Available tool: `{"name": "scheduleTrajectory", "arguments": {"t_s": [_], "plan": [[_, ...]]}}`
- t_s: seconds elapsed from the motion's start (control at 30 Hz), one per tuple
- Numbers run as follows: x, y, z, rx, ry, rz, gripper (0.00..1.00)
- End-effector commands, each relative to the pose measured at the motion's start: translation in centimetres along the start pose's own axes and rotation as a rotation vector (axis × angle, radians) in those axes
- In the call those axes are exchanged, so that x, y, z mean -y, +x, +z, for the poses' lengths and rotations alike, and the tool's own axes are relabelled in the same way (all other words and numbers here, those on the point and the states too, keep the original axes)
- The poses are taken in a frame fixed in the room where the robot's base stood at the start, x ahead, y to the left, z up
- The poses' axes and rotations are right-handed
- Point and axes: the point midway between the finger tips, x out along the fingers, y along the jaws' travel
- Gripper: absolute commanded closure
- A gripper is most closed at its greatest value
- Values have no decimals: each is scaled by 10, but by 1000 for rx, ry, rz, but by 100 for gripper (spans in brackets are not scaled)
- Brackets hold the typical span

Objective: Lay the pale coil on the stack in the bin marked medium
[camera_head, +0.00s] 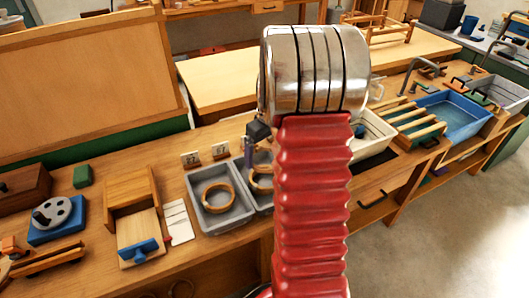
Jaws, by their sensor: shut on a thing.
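My gripper (250,162) shows only in part, as a dark block with a slim purplish finger, left of my red ribbed arm. It is shut on a coil, taken to be the pale coil (261,184), at or just above the second grey bin (262,205). My arm hides the right side of that bin, so whether the coil touches anything below is unclear. A tan coil (216,188) lies in the left grey bin (222,226). Small cards (190,158) and (220,151) stand behind the bins; their writing is too small to read.
Left of the bins are a wooden box (131,190) with a blue-handled part, white paper slips (178,221) and a blue block with a grey wheel (54,215). At right are a white tray (372,137), a wooden rack and a blue basin (447,115). My arm blocks the middle.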

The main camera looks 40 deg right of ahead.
Motion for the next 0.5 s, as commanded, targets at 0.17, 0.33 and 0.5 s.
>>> {"name": "scheduleTrajectory", "arguments": {"t_s": [0.17,0.33,0.5], "plan": [[0,1,0,0,0,0,30],[1,8,1,2,0,-1,30],[1,18,2,2,0,-1,30]]}}
